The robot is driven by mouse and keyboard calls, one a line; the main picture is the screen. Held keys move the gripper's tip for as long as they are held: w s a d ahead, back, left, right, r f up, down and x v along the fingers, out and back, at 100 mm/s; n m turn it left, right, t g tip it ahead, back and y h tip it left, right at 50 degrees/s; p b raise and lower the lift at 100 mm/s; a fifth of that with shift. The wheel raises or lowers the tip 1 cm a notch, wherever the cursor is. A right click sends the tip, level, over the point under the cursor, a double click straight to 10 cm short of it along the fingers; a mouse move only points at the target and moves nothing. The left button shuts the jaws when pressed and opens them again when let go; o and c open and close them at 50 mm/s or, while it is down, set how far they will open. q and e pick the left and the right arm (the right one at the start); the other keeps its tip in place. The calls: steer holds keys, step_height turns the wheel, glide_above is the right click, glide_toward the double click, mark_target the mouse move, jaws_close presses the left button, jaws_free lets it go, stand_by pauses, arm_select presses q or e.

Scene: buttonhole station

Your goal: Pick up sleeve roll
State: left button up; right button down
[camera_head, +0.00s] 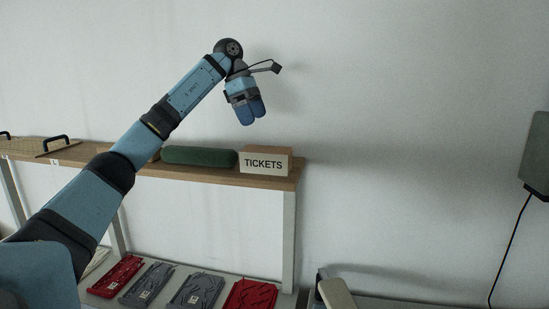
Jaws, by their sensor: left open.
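A long dark green roll (199,156), which looks like the sleeve roll, lies on the wooden shelf to the left of a tickets box. Its left end is close to or partly behind my left arm. My left gripper (250,112) is open and empty, with blue fingers pointing down. It is apart from the roll, above and to the right of the roll's right end in the picture. My right gripper is out of view.
The box marked TICKETS (264,161) stands at the right end of the shelf (220,177). A board with black handles (55,143) lies at the far left. A dark panel (537,155) hangs at the right edge.

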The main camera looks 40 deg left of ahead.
mark_target(266, 149)
arm_select(q)
steer(key=x, duration=0.6)
steer(key=shift+s+d+p, duration=0.1)
steer(key=shift+s+p, duration=0.25)
steer(key=shift+p, duration=0.05)
steer(key=shift+w+d+f, duration=0.2)
steer(key=shift+w+f, duration=0.05)
steer(key=shift+f, duration=0.35)
steer(key=shift+d+f+p, duration=0.2)
steer(key=shift+f+p, duration=0.1)
steer(key=shift+p, duration=0.1)
steer(key=p+x, duration=0.1)
steer(key=x, duration=0.2)
steer(key=shift+f, duration=0.3)
steer(key=shift+w+d+f, duration=0.15)
steer(key=shift+f, duration=0.2)
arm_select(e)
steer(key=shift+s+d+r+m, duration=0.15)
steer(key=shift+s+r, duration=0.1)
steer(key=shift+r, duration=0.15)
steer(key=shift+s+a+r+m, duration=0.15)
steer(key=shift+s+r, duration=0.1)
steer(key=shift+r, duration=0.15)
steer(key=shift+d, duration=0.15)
arm_select(q)
steer(key=shift+f, duration=0.2)
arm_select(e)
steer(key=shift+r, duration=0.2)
